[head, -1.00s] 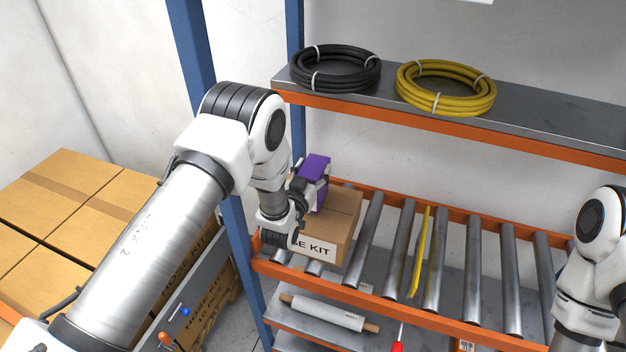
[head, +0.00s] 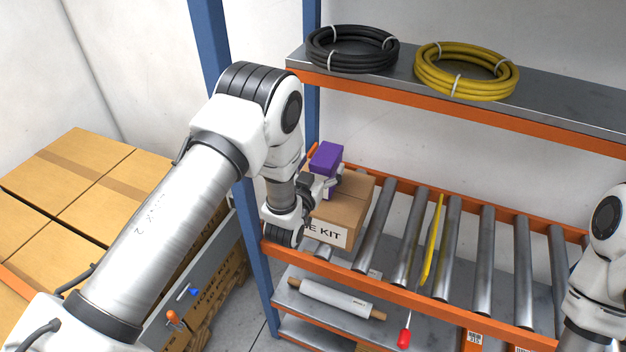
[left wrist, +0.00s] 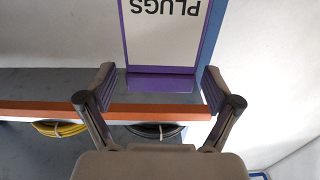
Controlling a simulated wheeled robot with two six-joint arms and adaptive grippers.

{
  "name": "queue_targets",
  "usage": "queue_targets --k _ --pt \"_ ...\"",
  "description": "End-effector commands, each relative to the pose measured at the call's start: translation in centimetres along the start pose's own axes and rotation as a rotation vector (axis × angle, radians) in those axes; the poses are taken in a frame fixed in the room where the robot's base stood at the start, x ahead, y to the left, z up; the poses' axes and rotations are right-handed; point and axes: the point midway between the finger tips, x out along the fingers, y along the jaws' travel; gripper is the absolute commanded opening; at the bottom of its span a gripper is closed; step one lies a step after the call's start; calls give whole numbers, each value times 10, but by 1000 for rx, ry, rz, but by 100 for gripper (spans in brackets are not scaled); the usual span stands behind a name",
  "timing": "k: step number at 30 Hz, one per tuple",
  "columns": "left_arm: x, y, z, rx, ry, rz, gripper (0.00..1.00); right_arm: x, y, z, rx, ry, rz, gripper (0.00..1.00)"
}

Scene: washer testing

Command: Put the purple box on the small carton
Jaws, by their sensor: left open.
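The purple box (head: 325,157) stands at the back left of the top of the small carton (head: 352,211), a brown box with a white label ending in "KIT" on the rollers. The purple box's lower part is partly hidden by my left gripper (head: 328,187). That gripper is open just in front of the box, with its fingers near the box's lower part. In the left wrist view the box's white "PLUGS" label (left wrist: 160,32) shows upside down ahead of the open fingers (left wrist: 158,88), with a visible gap at the left finger. My right gripper is out of view.
A black hose coil (head: 352,50) and a yellow hose coil (head: 466,70) lie on the upper shelf. A blue post (head: 252,222) stands close to my left arm. A yellow flat object (head: 432,242) lies on the rollers. Large cartons (head: 95,175) are stacked at left.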

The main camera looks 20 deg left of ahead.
Motion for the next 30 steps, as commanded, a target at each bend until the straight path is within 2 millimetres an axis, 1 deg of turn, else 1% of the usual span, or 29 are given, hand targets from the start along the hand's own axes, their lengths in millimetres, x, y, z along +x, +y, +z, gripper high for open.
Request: queue_targets --k 1,6,9,12,17,19,20,22,23,24,26,27,29,30 --pt "-13 0 6 1 -4 0 90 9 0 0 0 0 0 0" --pt "-57 0 5 0 -4 1 90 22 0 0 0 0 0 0" --pt "-76 0 4 -1 -2 1 90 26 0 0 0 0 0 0" --pt "-86 0 2 0 -1 1 90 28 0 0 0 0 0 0" --pt "-89 0 0 0 0 0 90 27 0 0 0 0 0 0" --pt "-92 -1 8 -1 -33 -3 90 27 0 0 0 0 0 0" --pt "-95 -3 18 -1 -70 -5 90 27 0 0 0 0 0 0" --pt "-112 -8 54 -3 -222 -16 90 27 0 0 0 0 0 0" --pt "-124 -11 75 -4 -314 -23 90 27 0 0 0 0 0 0" --pt "-146 -15 106 -7 -457 -31 90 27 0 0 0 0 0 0" --pt "-190 -19 153 -11 -694 -40 90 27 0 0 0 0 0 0" --pt "-226 -22 179 -16 -854 -44 90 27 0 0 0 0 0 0" --pt "-281 -24 208 -25 -1080 -48 90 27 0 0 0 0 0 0" --pt "-316 -24 220 -32 -1214 -48 90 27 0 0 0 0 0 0"
